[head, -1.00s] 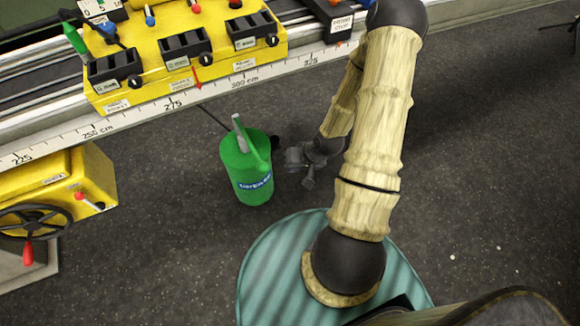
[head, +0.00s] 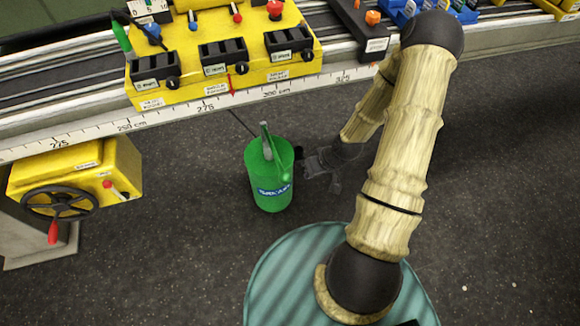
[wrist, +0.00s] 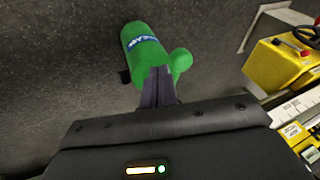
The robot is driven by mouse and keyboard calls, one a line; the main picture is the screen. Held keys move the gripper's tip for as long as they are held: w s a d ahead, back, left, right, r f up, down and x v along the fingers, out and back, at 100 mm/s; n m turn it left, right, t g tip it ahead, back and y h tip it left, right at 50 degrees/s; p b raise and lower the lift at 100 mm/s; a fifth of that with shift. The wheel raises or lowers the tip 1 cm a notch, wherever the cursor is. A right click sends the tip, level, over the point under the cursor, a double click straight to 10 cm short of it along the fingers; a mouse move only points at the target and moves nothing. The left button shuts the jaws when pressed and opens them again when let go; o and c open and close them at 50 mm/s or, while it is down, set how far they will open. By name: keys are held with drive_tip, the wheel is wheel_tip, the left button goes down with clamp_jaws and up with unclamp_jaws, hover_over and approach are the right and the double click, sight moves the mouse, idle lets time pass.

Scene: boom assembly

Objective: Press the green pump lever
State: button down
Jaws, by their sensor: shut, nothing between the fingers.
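The green pump (head: 270,193) is an upright cylinder with a blue and white label, standing on the dark floor below the bench. Its lever (head: 277,156) slants over the top, with a grey upper end and a round green knob at the lower end. In the wrist view the pump (wrist: 143,46) lies beyond my fingers, with the round green knob (wrist: 180,60) at its right. My gripper (head: 308,165) is at the pump's right side, close to the knob. In the wrist view my gripper's fingers (wrist: 158,80) are shut and empty, overlapping the pump's edge. Contact cannot be told.
A yellow control box (head: 225,65) with switches sits on the bench above a long white ruler (head: 200,108). A yellow box (head: 78,180) with a black handwheel (head: 60,203) and red handle is at the left. The floor at the right is free.

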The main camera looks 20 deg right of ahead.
drive_tip(key=w+a+r+n+g+p, duration=0.1)
drive_tip(key=w+r+n+p, duration=0.1)
drive_tip(key=r+n, duration=0.3)
drive_tip(key=w+a+r+n+g+p, duration=0.2)
drive_tip(key=r+n+p, duration=0.3)
drive_tip(key=n, duration=0.6)
drive_tip(key=shift+w+a+r+n+h, duration=0.3)
drive_tip(key=shift+w+r, duration=0.1)
drive_tip(key=shift+w, duration=0.25)
drive_tip(key=p, duration=0.2)
hover_over(284, 175)
drive_tip(key=f, duration=1.2)
drive_tip(key=shift+s+d, duration=0.1)
drive_tip(key=shift+d, duration=0.3)
drive_tip(key=shift+f, duration=0.85)
